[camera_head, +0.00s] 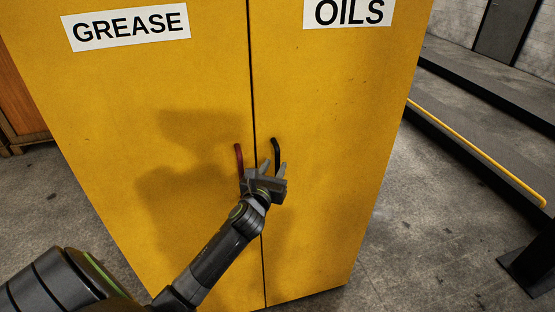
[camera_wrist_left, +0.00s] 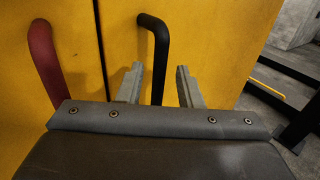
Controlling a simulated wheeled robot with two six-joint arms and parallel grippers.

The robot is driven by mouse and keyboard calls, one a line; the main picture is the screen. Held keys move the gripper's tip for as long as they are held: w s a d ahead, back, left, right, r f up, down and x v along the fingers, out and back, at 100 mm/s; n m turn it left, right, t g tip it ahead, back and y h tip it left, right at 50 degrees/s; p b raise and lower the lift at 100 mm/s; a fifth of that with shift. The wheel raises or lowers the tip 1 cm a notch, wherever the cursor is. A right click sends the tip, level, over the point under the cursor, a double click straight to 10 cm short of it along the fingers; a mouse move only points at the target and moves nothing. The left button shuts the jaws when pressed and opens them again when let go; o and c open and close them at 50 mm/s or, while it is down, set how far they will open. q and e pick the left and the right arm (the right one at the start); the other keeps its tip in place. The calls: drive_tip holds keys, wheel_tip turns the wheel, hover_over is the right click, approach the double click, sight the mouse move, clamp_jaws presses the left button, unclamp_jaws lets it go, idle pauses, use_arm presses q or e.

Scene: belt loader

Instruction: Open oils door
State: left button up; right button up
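The yellow cabinet has a left door (camera_head: 140,120) labelled GREASE and a right door (camera_head: 330,110) labelled OILS. Both doors look shut, with a thin dark seam between them. The oils door has a black handle (camera_head: 276,152); the grease door has a red handle (camera_head: 239,158). My left gripper (camera_head: 272,160) is in front of the black handle. In the left wrist view the black handle (camera_wrist_left: 154,45) runs down between the open fingers (camera_wrist_left: 159,84), nearer the left finger; contact cannot be told. The red handle (camera_wrist_left: 45,60) is outside them, to the left. My right gripper is not in view.
A dark raised platform (camera_head: 480,110) with a yellow edge rail (camera_head: 480,155) lies to the right. A dark post base (camera_head: 530,262) stands at lower right. A brown wooden object (camera_head: 18,105) is at the left edge. Grey floor (camera_head: 400,240) right of the cabinet is clear.

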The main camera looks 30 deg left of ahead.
sight(276, 163)
use_arm(q)
drive_tip(key=shift+x, duration=1.8)
clamp_jaws()
